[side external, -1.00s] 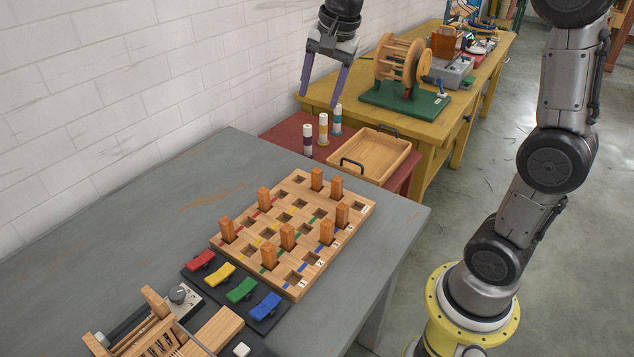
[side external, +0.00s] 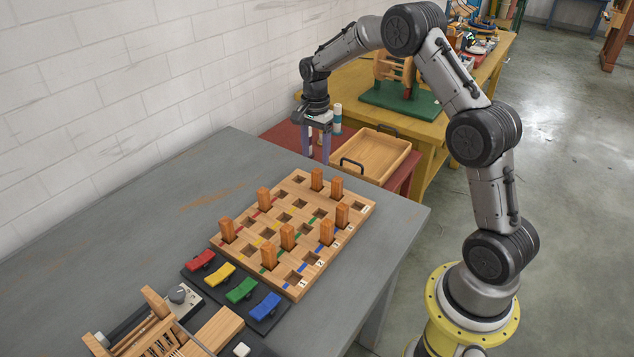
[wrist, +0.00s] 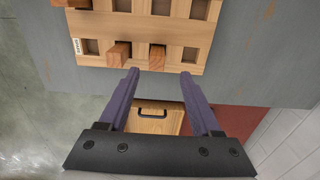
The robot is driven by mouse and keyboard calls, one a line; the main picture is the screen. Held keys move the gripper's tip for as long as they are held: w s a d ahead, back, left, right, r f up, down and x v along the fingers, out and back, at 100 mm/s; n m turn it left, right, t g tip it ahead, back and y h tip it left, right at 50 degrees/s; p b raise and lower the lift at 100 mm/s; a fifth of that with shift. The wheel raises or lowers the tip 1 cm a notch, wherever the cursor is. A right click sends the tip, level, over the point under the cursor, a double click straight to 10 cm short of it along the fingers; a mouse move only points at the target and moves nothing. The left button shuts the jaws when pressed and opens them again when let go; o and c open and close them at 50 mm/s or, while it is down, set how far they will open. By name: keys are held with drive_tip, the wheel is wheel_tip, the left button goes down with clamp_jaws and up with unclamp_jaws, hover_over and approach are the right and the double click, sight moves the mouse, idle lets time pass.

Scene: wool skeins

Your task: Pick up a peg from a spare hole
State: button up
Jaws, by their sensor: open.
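The wooden peg board (side external: 232,246) lies on the grey table, with several upright orange-brown pegs in its square holes. The far row holds two pegs, a left one (side external: 317,179) and a right one (side external: 336,188), with an open hole at each end. In the wrist view these two pegs (wrist: 157,57) (wrist: 119,54) stand just past my fingertips. My gripper (side external: 317,158) is open and empty, fingers pointing down, beyond the board's far edge. In the wrist view the fingers (wrist: 159,73) are apart, with nothing between them.
A wooden tray with a dark handle (side external: 385,158) and spools sit on the red surface behind my gripper. Coloured rocker keys (side external: 241,290) lie in front of the board. The table left of the board is clear.

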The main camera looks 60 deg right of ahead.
sight(317, 170)
drive_tip(key=shift+s+f, duration=0.15)
drive_tip(key=shift+f, duration=1.65)
drive_tip(key=shift+s+f, duration=0.1)
drive_tip(key=shift+f, duration=1.65)
clamp_jaws()
